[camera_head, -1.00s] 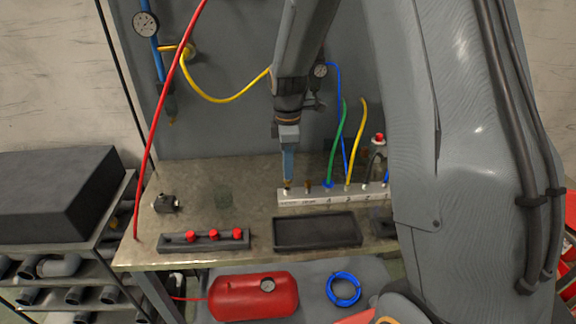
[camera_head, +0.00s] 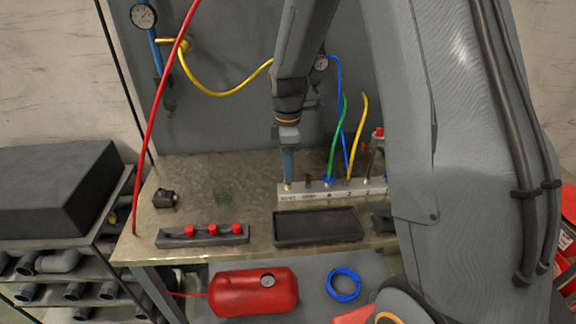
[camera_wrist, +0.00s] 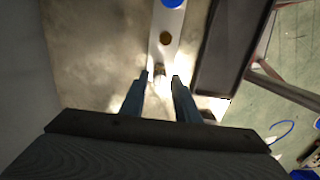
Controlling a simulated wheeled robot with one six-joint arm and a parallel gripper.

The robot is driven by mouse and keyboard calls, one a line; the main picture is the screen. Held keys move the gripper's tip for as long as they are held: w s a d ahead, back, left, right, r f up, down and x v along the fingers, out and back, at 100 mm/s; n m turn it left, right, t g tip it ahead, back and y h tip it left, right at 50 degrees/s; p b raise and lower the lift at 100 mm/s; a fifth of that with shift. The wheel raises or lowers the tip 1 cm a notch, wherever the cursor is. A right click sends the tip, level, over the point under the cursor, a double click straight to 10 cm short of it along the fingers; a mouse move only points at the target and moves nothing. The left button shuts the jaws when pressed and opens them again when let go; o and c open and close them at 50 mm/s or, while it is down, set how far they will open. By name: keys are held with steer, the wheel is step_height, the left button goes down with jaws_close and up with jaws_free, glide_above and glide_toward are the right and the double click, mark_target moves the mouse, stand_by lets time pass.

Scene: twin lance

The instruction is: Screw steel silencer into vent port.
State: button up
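The pale manifold block (camera_head: 318,195) lies on the bench with a row of ports along its top; its small labels are too blurred to read. My gripper (camera_head: 288,180) points down at the block's left end port. In the wrist view my gripper (camera_wrist: 159,78) has its two blue fingers apart, one on each side of a small steel-coloured fitting (camera_wrist: 159,70), seemingly the silencer, at the block's end. I see gaps between it and the fingers. How deep it sits in the port cannot be told.
Green (camera_head: 338,140) and yellow (camera_head: 361,130) hoses rise from the block close to the right of my gripper. A black tray (camera_head: 318,240) lies in front. A rack with red caps (camera_head: 213,231) and a small dark fitting (camera_head: 165,199) are left. Bench between is clear.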

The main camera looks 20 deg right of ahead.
steer(key=shift+o, duration=0.7)
steer(key=shift+r, duration=0.1)
steer(key=shift+r, duration=0.2)
step_height(320, 180, up, 7)
steer(key=b, duration=0.2)
steer(key=shift+r, duration=0.15)
steer(key=shift+b, duration=0.35)
steer(key=shift+c, duration=0.4)
steer(key=shift+f+b, duration=2.7)
steer(key=shift+f, duration=1.8)
